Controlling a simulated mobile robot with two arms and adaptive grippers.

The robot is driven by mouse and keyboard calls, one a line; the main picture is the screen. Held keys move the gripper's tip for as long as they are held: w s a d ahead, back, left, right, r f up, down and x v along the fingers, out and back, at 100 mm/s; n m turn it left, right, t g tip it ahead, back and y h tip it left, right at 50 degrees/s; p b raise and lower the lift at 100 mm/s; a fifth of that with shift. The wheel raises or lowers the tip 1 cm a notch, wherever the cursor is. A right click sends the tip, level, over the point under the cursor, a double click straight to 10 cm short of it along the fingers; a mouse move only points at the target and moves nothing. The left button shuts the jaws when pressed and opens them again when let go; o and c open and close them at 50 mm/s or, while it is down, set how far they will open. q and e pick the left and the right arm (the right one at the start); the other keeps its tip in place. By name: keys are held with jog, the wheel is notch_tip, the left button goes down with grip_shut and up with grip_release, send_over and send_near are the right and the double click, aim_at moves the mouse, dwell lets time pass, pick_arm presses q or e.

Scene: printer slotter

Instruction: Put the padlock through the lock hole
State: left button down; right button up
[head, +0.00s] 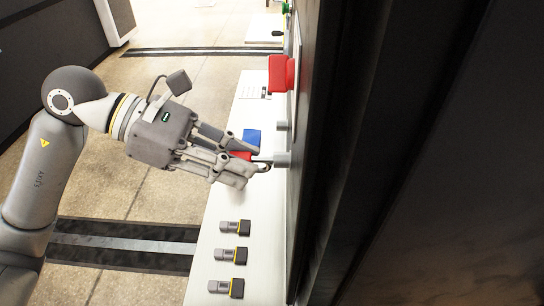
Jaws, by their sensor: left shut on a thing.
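My left gripper (250,165) comes in from the left and is shut on a small red padlock (240,155). Only a bit of the red body shows between the fingers. A thin dark part, perhaps the shackle, points right toward a grey cylinder (283,159) on the upright panel. I cannot tell whether they touch. A red switch handle (281,75) sticks out of the panel higher up. The lock hole cannot be made out. My right gripper is not in view.
A white shelf (212,262) runs along the panel. A blue block-like item (252,137) lies behind the gripper. Three grey and black pieces (235,227) lie in a row toward the front. A large dark panel edge (345,150) fills the right side.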

pick_arm(q)
jog(key=c, duration=1.3)
grip_release()
jog(key=shift+d, duration=0.1)
jog(key=shift+o, duration=0.2)
